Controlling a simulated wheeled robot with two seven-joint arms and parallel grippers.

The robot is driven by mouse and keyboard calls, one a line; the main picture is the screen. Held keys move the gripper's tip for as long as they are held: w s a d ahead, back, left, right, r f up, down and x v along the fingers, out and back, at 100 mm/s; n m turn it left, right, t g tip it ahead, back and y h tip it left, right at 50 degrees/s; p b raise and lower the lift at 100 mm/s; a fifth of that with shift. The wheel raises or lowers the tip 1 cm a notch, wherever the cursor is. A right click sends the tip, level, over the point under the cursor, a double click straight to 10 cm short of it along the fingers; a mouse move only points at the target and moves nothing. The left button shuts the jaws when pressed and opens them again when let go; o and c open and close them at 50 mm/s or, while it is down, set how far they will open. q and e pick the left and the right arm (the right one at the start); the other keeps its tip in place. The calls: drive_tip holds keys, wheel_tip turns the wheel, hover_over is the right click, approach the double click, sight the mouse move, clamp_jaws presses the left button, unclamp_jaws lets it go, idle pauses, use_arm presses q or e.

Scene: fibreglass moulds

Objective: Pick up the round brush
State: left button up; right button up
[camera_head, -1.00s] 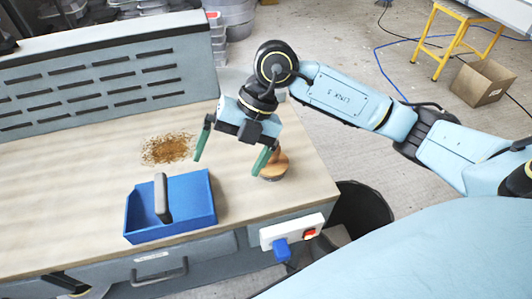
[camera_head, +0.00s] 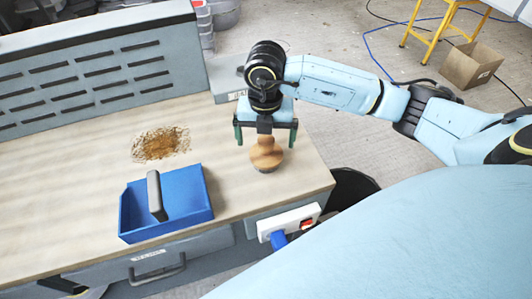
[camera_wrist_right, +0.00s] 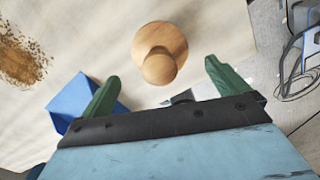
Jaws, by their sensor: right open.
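The round brush (camera_head: 267,157) stands on the wooden bench top near its right end, with its wooden knob handle up. It also shows in the right wrist view (camera_wrist_right: 172,45), seen from above, beyond the two fingertips. My right gripper (camera_head: 266,136) is open, with its green fingers spread on either side above the brush. In the right wrist view the space between the fingers (camera_wrist_right: 158,74) is empty, and the knob lies between and beyond them. The bristles are hidden under the wooden body. My left gripper is not clearly in view.
A blue dustpan-like tray (camera_head: 190,220) with a grey handle sits left of the brush. A patch of brown debris (camera_head: 160,143) lies behind it. A slotted back panel (camera_head: 90,75) bounds the bench. A white socket box (camera_head: 288,222) is on the front edge.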

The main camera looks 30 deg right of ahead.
sight(266, 149)
wheel_tip(266, 149, down, 5)
drive_tip(key=shift+w+r, duration=0.1)
drive_tip(key=shift+d, duration=0.1)
drive_tip(key=c, duration=1.1)
wheel_tip(266, 149, up, 10)
drive_tip(key=shift+r, duration=0.1)
drive_tip(key=o, duration=0.5)
drive_tip(key=c, duration=0.4)
